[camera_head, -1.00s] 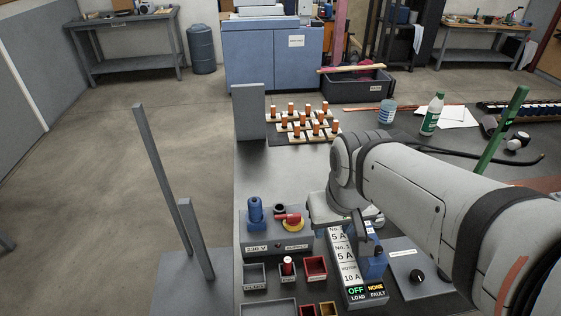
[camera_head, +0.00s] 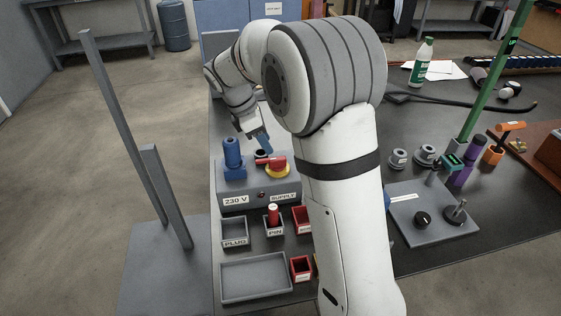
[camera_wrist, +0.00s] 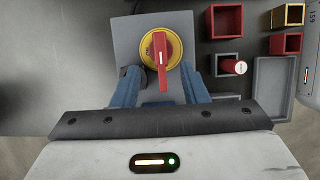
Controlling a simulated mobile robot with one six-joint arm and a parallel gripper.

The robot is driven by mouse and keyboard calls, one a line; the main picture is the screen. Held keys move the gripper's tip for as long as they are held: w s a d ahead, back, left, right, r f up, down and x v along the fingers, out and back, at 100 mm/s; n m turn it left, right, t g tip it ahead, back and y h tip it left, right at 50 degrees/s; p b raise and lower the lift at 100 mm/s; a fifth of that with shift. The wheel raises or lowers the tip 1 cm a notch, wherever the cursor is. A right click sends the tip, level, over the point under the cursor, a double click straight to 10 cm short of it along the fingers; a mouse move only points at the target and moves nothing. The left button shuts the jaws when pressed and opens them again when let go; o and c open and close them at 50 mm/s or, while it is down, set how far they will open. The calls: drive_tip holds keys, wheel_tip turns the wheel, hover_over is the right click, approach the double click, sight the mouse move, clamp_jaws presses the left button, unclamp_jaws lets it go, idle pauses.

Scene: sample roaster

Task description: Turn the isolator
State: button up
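The isolator (camera_head: 278,164) is a red handle on a yellow round plate, on top of the grey supply box (camera_head: 240,200) marked 230 V. In the wrist view the red handle (camera_wrist: 161,50) points from the plate toward my gripper. My gripper (camera_wrist: 159,82) is open, its two blue fingers on either side of the handle's lower end. I see a gap on both sides; how far above the handle the fingers are is unclear. In the head view my gripper (camera_head: 264,142) comes down just behind the isolator, with a blue finger showing.
A blue plug-like cylinder (camera_head: 233,158) stands left of the isolator on the same box. In front are labelled trays, one holding a red pin (camera_head: 273,213). A grey panel with a black knob (camera_head: 422,219) is to the right. A grey post (camera_head: 122,130) rises at left.

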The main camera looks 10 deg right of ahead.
sight(276, 158)
drive_tip(key=b+x, duration=0.1)
drive_tip(key=x, duration=0.6)
drive_tip(key=shift+f+b, duration=0.15)
drive_tip(key=shift+b, duration=0.15)
